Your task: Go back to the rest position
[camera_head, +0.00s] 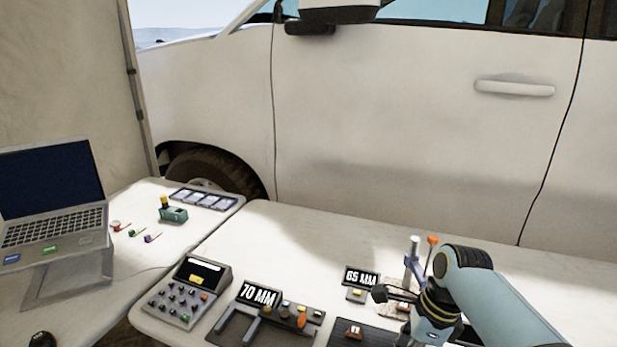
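My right arm comes in from the lower right and bends down at its elbow over the right part of the table (330,240). Its wrist, with dark and yellow rings, is low in the picture. A dark part that looks like my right gripper (384,294) points left beside the 65 MM display (361,276). Its fingers are too small and partly hidden, so I cannot tell whether they are open or hold anything. My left arm and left gripper are out of view.
A 70 MM display (259,294), a button panel (187,293) and a dark tray (362,334) stand along the table's front. An orange-topped tool (432,240) stands near my arm. A laptop (52,200) and a green device (173,214) are on the left table. A white car (400,130) stands behind.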

